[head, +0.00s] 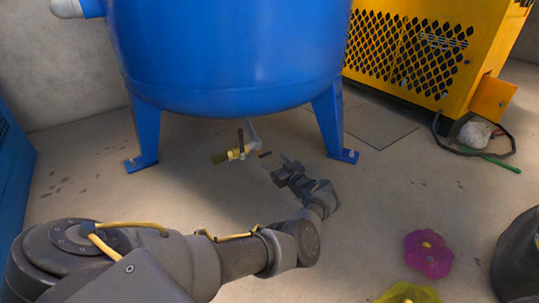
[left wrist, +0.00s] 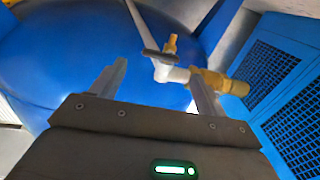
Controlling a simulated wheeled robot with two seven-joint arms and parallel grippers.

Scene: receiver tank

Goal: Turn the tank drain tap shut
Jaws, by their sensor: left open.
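The blue tank (head: 230,60) stands on splayed legs. Under it a pale drain pipe (head: 253,132) leads to a brass tap (head: 222,158) with a dark bar handle (head: 240,140). In the left wrist view the dark handle (left wrist: 160,56) lies across the pale pipe, with the brass end (left wrist: 232,84) to the right. My left gripper (head: 276,160) is open and empty, just right of the tap. In the left wrist view its fingers (left wrist: 158,85) point towards the tap with a gap between them. Contact with the handle does not show. My right gripper is out of view.
A yellow machine (head: 420,50) stands at the back right with a hose and a green stick (head: 500,163) by it. A magenta flower-shaped thing (head: 428,254), a yellow one (head: 405,294) and a dark bin (head: 520,255) are at the lower right. The tank's right leg (head: 331,120) is near my gripper.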

